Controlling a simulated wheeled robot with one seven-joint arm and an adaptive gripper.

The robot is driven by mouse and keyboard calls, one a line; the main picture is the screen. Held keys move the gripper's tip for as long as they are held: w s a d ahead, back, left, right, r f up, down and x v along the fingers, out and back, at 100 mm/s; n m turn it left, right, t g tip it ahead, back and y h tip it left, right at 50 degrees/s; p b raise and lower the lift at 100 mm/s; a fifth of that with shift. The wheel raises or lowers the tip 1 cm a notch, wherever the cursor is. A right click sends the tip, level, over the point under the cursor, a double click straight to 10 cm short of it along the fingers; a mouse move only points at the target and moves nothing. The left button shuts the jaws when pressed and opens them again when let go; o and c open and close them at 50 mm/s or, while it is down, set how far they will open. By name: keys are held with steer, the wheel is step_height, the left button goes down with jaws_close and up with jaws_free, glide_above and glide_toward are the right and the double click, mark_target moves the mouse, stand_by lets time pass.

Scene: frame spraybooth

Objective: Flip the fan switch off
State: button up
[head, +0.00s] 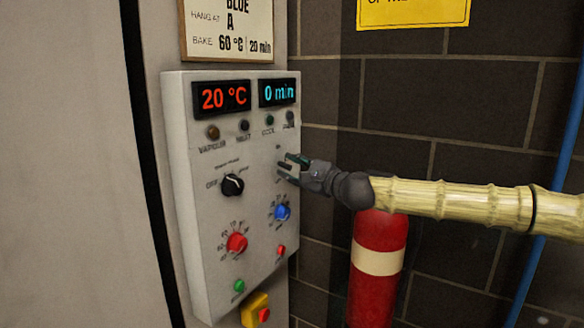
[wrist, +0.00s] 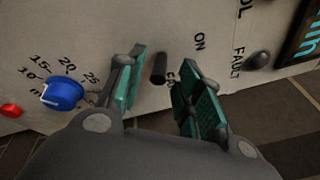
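The fan switch is a short dark lever (wrist: 159,68) on the light panel, seen in the wrist view between my two fingers. An "ON" label is printed to its right, and a partly covered label sits just below it. My gripper (wrist: 163,90) is open, with a teal-padded finger on each side of the lever. I see gaps on both sides and no clear contact. In the head view my gripper (head: 289,167) is at the right side of the control panel (head: 210,284) and hides the switch.
A blue knob (head: 282,212), black selector (head: 232,185), red knob (head: 236,243) and small red (head: 281,251) and green (head: 239,286) buttons surround the area. Displays (head: 222,97) and lamps sit above. A red extinguisher (head: 376,290) stands below my arm. A blue pipe (head: 545,235) is at the right.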

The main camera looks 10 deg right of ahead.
steer(key=shift+w+a, duration=0.1)
steer(key=shift+w, duration=0.05)
jaws_close()
steer(key=b, duration=0.3)
steer(key=shift+f, duration=0.3)
steer(key=t+b, duration=0.1)
steer(key=b, duration=0.7)
steer(key=m+t+y+b, duration=0.1)
steer(key=b, duration=0.7)
steer(key=shift+w+f+t, duration=0.1)
steer(key=shift+f+t, duration=0.2)
steer(key=shift+f, duration=0.05)
steer(key=shift+r+b, duration=0.15)
steer(key=shift+b, duration=0.9)
